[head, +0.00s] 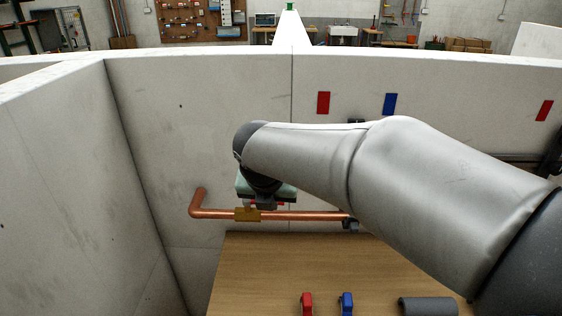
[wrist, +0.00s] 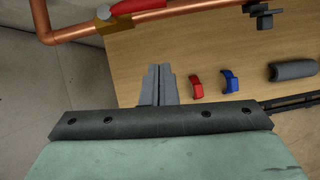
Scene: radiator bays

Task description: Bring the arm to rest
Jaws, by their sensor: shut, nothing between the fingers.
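My arm (head: 400,175) reaches in from the right in the head view, with its wrist bent down above the copper pipe. My gripper's fingers (wrist: 158,72) are together and empty in the wrist view, over the wooden bench top. In the head view the green gripper body (head: 242,188) shows under the wrist, and the fingers cannot be made out. The copper pipe (head: 300,215) runs along the back wall. It carries a brass valve body (head: 247,214) with a red handle, clearer in the wrist view (wrist: 135,6). The fingers appear clear of the pipe in the wrist view.
The wooden bench top (head: 250,270) holds a red clip (head: 307,303), a blue clip (head: 346,303) and a grey half-round sleeve (head: 428,306). A dark clamp (wrist: 262,14) sits on the pipe. White partition walls (head: 60,160) stand left and behind, with red (head: 323,102) and blue (head: 390,103) markers.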

